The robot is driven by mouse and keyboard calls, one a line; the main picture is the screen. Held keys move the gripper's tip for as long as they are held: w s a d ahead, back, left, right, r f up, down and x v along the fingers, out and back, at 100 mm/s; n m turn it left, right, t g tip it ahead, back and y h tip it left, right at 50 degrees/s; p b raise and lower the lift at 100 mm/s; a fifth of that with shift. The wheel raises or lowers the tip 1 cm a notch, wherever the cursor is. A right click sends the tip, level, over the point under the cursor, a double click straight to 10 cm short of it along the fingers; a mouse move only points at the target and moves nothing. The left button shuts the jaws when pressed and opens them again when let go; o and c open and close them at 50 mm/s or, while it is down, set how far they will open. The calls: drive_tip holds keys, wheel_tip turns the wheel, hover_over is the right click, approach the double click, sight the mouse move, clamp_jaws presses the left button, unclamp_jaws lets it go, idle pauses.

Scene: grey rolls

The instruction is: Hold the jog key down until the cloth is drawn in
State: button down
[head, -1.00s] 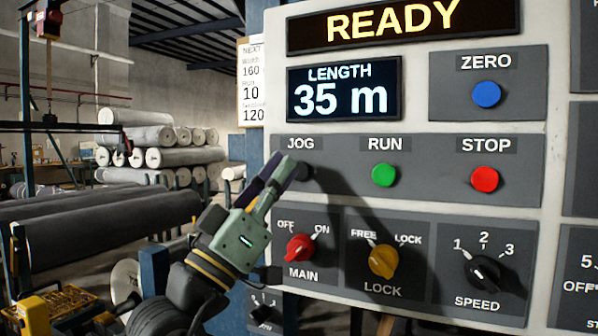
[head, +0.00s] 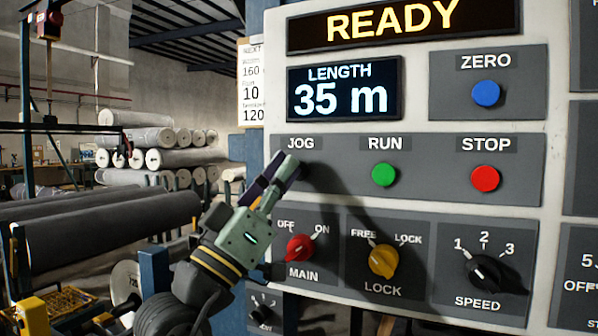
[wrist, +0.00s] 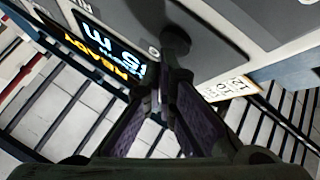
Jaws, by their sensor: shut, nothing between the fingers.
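The control panel (head: 330,190) fills the right of the head view. The JOG label (head: 300,144) sits at the upper left of the button row. The jog key under it is hidden behind my gripper. My gripper (head: 290,160) is shut and empty, its tips just below the JOG label; I cannot tell whether they touch the key. In the wrist view the closed fingers (wrist: 165,85) point at the grey panel face. The length display (head: 343,90) reads 35 m, and the upper display (head: 400,22) reads READY.
The green RUN button (head: 384,174) and red STOP button (head: 485,179) lie to the right. The red MAIN knob (head: 300,247) and yellow LOCK knob (head: 383,261) sit below, close to my gripper. The blue ZERO button (head: 487,94) is higher up. Grey rolls (head: 110,235) lie at left.

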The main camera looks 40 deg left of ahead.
drive_tip(key=shift+w+a, duration=0.1)
drive_tip(key=shift+w, duration=0.35)
idle(1.5)
drive_tip(key=shift+s, duration=0.15)
idle(3.6)
drive_tip(key=shift+s+d+y, duration=0.2)
drive_tip(key=shift+s+y, duration=0.1)
drive_tip(key=shift+s, duration=0.4)
drive_tip(key=shift+s, duration=0.1)
drive_tip(key=shift+s+d+b, duration=0.15)
drive_tip(key=shift+s+d, duration=0.05)
drive_tip(key=shift+s, duration=0.6)
drive_tip(key=shift+s+d+b, duration=0.2)
drive_tip(key=shift+s, duration=0.55)
drive_tip(key=shift+s+d+b, duration=0.15)
drive_tip(key=shift+s+d, duration=0.05)
drive_tip(key=shift+s, duration=0.6)
